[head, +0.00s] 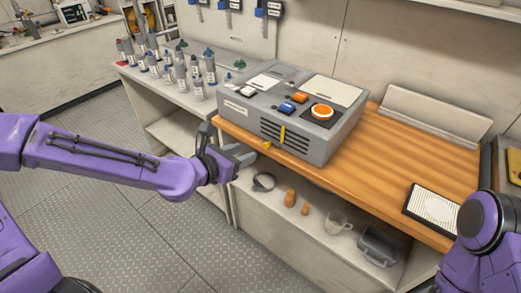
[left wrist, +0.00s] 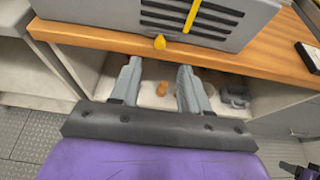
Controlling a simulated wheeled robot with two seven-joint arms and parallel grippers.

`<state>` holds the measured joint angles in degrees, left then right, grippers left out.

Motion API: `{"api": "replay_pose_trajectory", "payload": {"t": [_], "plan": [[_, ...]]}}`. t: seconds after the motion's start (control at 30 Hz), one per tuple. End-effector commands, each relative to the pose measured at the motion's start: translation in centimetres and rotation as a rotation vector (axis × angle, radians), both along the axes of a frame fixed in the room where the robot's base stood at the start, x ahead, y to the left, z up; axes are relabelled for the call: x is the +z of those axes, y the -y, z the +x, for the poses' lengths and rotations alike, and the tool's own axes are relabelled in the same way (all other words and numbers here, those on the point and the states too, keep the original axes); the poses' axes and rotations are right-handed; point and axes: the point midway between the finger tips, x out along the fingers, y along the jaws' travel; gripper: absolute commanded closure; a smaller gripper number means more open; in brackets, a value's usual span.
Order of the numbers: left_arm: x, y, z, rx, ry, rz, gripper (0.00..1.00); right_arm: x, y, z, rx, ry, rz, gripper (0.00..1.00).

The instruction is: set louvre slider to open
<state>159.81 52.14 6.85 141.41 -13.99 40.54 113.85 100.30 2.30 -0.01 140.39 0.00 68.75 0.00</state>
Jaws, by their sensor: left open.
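The grey control box (head: 308,140) stands on the wooden worktop, with dark louvre slots (head: 270,130) in its front face. A yellow upright bar (head: 282,134) crosses the slots. A yellow knob (head: 267,145) sits low at the front, to the left of the bar; I cannot tell which is the slider's handle. The left wrist view also shows the bar (left wrist: 192,14) and the knob (left wrist: 159,42). My left gripper (head: 245,160) is open and empty, in front of the worktop edge, just short of the knob. My right gripper is out of view.
The box top carries an orange round button (head: 321,111), a blue switch (head: 287,107) and an orange switch (head: 300,97). Several bottles (head: 196,75) stand to the left. The shelf below holds a mug (head: 336,222) and small orange items (head: 290,198). The wooden worktop (head: 400,150) is mostly clear to the right.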

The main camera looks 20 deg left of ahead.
Motion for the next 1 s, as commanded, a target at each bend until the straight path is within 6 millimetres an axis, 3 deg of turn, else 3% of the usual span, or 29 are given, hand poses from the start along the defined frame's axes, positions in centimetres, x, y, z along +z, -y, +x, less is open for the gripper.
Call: {"api": "replay_pose_trajectory", "payload": {"t": [0.03,0.07,0.2,0.4,0.77,0.9,1.0], "plan": [[-1.6,0.3,0.8,-0.002,0.002,0.006,0.54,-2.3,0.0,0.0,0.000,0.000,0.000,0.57],[-1.7,0.6,1.2,-0.004,0.000,0.006,0.54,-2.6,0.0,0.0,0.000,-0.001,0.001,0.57],[-2.3,1.6,4.2,-0.001,-0.005,0.008,0.54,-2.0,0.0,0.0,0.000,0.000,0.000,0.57],[-3.4,2.6,7.0,-0.001,-0.002,0.005,0.54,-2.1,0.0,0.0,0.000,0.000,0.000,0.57],[-3.6,2.9,7.7,-0.001,-0.001,0.002,0.54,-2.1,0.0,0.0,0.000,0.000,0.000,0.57],[-3.6,2.9,7.7,-0.001,-0.001,0.002,1.00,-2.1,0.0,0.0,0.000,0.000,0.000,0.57],[-3.6,2.9,7.7,-0.001,-0.001,0.002,1.00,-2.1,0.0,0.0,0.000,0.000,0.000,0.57]]}}
